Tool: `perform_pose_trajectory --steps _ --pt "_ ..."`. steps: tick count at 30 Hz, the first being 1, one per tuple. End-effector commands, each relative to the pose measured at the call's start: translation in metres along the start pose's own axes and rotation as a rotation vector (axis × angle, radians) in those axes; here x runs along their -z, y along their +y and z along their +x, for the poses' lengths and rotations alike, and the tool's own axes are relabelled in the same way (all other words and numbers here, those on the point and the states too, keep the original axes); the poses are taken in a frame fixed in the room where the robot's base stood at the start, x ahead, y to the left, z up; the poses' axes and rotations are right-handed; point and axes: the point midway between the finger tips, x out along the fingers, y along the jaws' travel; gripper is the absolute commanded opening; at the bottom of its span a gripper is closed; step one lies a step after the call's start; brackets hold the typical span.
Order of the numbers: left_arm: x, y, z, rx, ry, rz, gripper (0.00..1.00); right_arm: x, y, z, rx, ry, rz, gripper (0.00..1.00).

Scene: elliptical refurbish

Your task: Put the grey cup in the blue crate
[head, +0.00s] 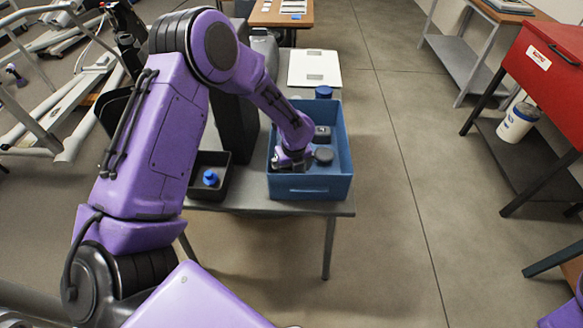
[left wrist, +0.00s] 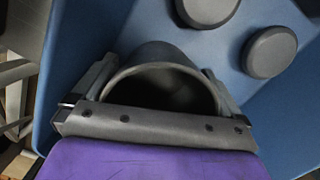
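The blue crate (head: 312,187) stands on the grey table in the head view, and its blue floor and walls fill much of the left wrist view (left wrist: 62,62). My left gripper (head: 291,163) reaches down inside the crate, near its left side. In the left wrist view the grey cup (left wrist: 155,52) sits between the two fingers of the left gripper (left wrist: 163,78), its open rim towards the camera. Both fingers appear to press against the cup's sides. In the head view the cup is hidden by the gripper. My right gripper is not in view.
Two dark round-topped items (left wrist: 270,52) stand in the crate beside the cup. A small black bin (head: 205,190) with a blue-topped item is left of the crate. A blue-lidded container (head: 323,91) and a white scale (head: 315,67) are behind it.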

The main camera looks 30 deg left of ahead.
Motion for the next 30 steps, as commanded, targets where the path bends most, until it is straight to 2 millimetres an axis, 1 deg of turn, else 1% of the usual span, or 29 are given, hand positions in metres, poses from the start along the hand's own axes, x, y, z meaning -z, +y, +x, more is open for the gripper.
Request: perform_pose_trajectory --steps 6,9,11,18,21,25,30 --pt "0.0 0.0 -0.001 0.0 0.0 0.0 0.99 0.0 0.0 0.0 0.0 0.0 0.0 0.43" --pt "-0.001 -0.001 -0.009 0.003 -0.001 -0.001 0.99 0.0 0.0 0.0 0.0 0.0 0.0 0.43" --pt "-0.001 -0.001 -0.02 0.004 -0.001 -0.001 0.99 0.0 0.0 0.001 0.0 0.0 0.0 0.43" --pt "-0.001 -0.001 -0.083 0.005 -0.002 0.0 0.99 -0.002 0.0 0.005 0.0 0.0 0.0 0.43" --pt "-0.001 -0.001 -0.103 0.003 -0.001 0.0 0.99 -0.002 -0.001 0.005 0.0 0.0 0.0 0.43" --pt "-0.001 -0.001 -0.119 0.002 0.0 -0.001 0.99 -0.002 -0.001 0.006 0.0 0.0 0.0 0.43" --pt "-0.001 0.0 -0.124 -0.001 0.001 -0.001 0.99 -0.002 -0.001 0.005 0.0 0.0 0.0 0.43"
